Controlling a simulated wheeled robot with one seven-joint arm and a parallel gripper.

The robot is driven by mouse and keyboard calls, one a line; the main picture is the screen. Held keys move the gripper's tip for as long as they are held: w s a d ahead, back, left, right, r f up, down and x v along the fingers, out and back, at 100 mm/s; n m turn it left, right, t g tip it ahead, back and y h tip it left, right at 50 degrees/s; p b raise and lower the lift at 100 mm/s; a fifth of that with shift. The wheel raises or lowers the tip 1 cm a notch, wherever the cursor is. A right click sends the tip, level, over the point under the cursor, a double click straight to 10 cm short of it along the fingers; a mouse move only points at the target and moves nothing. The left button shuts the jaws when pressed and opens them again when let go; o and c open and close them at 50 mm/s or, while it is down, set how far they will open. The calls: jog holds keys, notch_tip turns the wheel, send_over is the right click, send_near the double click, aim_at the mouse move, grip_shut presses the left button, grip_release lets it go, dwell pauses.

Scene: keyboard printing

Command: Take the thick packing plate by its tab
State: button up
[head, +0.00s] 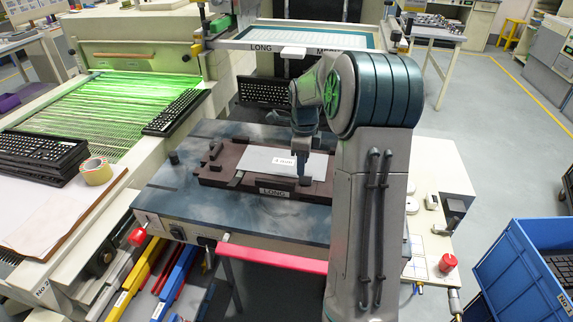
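A pale grey flat plate (258,157) with a small white label, too small to read surely, lies in the dark brown fixture (222,180) marked LONG, on the dark blue machine table. It looks like the packing plate, but its thickness cannot be judged. My gripper (304,178) points down over the plate's right part, its tips close to the plate's near right side. I cannot tell whether it touches the plate. Any tab there is hidden by or merges with the gripper. The finger gap is too small to make out.
Black keyboards stand stacked at the left (40,155); another lies at the conveyor's end (177,112) and one behind the fixture (264,91). A framed screen marked LONG (262,47) hangs at the back. A blue crate (520,270) stands at right. The table's left front (190,205) is clear.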

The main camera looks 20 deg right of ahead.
jog(key=f, duration=0.4)
jog(key=shift+s+d+p, duration=0.2)
jog(key=shift+s+p, duration=0.1)
jog(key=shift+f, duration=0.3)
jog(key=shift+c, duration=0.3)
grip_shut()
jog(key=shift+r, duration=0.1)
